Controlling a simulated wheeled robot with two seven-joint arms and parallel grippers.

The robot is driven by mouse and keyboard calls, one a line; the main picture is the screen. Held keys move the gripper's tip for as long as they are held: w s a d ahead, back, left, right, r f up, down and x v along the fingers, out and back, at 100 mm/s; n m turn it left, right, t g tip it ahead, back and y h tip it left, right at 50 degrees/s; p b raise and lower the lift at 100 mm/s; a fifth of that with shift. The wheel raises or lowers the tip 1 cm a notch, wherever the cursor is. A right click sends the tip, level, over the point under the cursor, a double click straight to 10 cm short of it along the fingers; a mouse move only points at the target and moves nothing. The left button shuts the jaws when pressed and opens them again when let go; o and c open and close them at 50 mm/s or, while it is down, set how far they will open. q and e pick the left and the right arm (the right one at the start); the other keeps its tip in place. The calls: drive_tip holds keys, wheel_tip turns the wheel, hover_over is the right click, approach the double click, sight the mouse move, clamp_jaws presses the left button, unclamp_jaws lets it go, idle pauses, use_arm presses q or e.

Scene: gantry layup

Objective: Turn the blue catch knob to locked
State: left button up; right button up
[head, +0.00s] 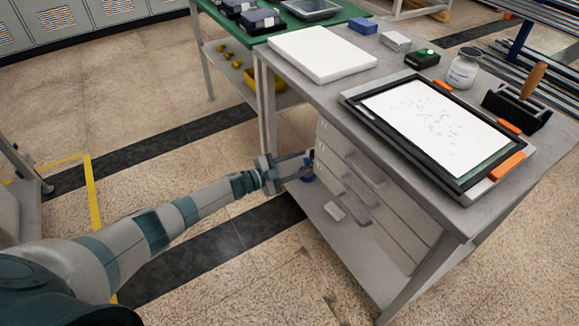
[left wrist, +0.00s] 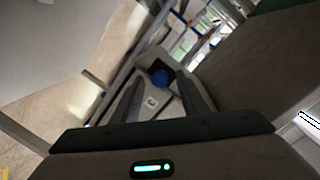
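The blue catch knob (left wrist: 160,78) shows in the left wrist view, in front of my left gripper and near the ends of its fingers. In the head view a small blue part (head: 308,178) shows at the left side of the drawer unit (head: 372,205), beside the fingers. My left gripper (head: 302,163) is at that side of the unit. Its two fingers are apart in the left wrist view (left wrist: 158,97), with a gap between them. Whether a finger touches the knob I cannot tell. My right gripper is in neither view.
The grey bench (head: 330,100) stands over the drawer unit, whose drawer handles (head: 365,172) stick out at the front. A framed tray with a white sheet (head: 430,118) and a white slab (head: 322,52) lie on the bench. The floor left of the bench is open.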

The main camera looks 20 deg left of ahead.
use_arm(q)
drive_tip(key=p+v, duration=0.1)
drive_tip(key=v, duration=1.6)
drive_tip(key=shift+s, duration=0.15)
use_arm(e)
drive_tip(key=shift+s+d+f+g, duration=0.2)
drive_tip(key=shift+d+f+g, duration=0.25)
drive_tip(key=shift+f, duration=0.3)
use_arm(q)
drive_tip(key=shift+a, duration=0.1)
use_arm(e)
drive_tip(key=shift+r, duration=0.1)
